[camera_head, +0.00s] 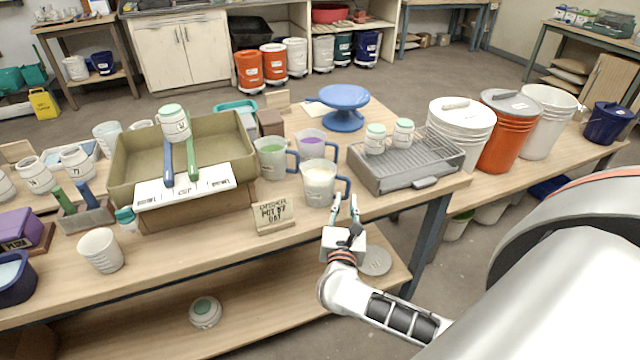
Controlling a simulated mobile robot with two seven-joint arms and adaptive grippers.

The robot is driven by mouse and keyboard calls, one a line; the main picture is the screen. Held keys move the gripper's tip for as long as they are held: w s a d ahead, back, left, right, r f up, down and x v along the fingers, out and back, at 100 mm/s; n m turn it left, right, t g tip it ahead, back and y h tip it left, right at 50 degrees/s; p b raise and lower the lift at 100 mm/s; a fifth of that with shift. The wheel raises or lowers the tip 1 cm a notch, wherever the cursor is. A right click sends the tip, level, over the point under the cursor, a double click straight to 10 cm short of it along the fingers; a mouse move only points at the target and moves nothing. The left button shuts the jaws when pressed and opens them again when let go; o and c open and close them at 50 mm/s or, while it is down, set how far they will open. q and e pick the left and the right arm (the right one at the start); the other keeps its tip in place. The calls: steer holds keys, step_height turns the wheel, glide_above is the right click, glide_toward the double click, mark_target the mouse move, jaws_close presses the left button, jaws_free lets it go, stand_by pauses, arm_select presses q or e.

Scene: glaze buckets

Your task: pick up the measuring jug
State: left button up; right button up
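Three grey measuring jugs with dark blue handles stand close together near the middle of the table. The front jug (318,186) holds something whitish, the left one (269,160) something green, and the back one (310,147) something purple. All are upright, with handles to the right. My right gripper (346,203) points away from me at the table's front edge, just below the front jug's handle. Its two fingers are apart with nothing visible between them. I cannot tell whether a fingertip touches the handle. My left gripper is not in view.
A sign (273,215) stands in front of the jugs. A metal tray with a wire rack (405,171) holding two small jars is to the right. A large olive basin (130,160) is to the left. A blue turntable (344,99) and lidded buckets (461,133) stand farther back.

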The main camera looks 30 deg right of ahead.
mark_target(348, 191)
steer(key=x, duration=0.5)
steer(key=shift+d+r+p, duration=0.15)
steer(key=shift+r+p, duration=0.1)
steer(key=shift+p, duration=0.15)
steer(key=shift+s, duration=0.1)
steer(key=shift+c, duration=0.4)
jaws_close()
steer(key=shift+r, duration=0.1)
steer(key=shift+r, duration=0.1)
step_height(348, 191, up, 20)
steer(key=p, duration=0.2)
steer(key=shift+f, duration=0.2)
stand_by(0.4)
